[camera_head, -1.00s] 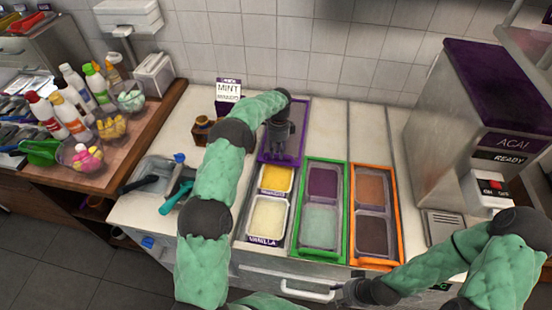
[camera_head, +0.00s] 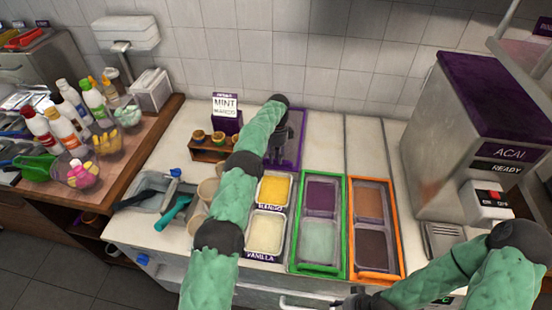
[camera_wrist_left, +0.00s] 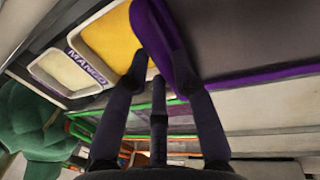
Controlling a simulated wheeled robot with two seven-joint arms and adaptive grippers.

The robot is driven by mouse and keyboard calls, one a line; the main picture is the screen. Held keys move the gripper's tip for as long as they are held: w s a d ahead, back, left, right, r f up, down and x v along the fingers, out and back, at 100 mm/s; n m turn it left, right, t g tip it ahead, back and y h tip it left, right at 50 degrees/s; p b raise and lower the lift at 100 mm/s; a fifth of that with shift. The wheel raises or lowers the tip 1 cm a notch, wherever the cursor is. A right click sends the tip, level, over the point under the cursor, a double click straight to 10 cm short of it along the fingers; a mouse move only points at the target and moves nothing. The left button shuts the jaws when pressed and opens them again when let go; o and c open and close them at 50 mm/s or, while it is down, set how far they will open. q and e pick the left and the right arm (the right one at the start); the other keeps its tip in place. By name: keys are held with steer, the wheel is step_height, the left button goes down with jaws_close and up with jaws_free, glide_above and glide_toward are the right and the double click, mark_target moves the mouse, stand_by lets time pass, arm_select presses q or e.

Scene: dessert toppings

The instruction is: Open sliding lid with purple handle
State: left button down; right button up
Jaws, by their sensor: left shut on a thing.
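The purple-framed sliding lid (camera_head: 298,135) lies at the back of the left lane of the counter, behind the open mango tub (camera_head: 273,188) and vanilla tub (camera_head: 265,232). My left gripper (camera_head: 282,147) is over the lid, partly hidden by my arm. In the left wrist view, my left gripper (camera_wrist_left: 164,80) has its fingers on either side of the purple handle (camera_wrist_left: 172,45) and is shut on it. Dark lid surface (camera_wrist_left: 240,40) shows beside the handle. My right gripper (camera_head: 352,301) is at the bottom edge, partly cut off, its fingers unclear.
Green-framed (camera_head: 344,235) and orange-framed (camera_head: 399,235) tub lanes lie to the right. Brown cups in a holder (camera_head: 208,150), a mint sign (camera_head: 226,105) and pale cups (camera_head: 208,188) stand left of my left arm. The acai machine (camera_head: 450,150) stands at right.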

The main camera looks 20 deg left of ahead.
arm_select(q)
steer(key=c, duration=1)
jaws_free()
step_height(320, 180, up, 10)
steer(key=shift+r, duration=0.1)
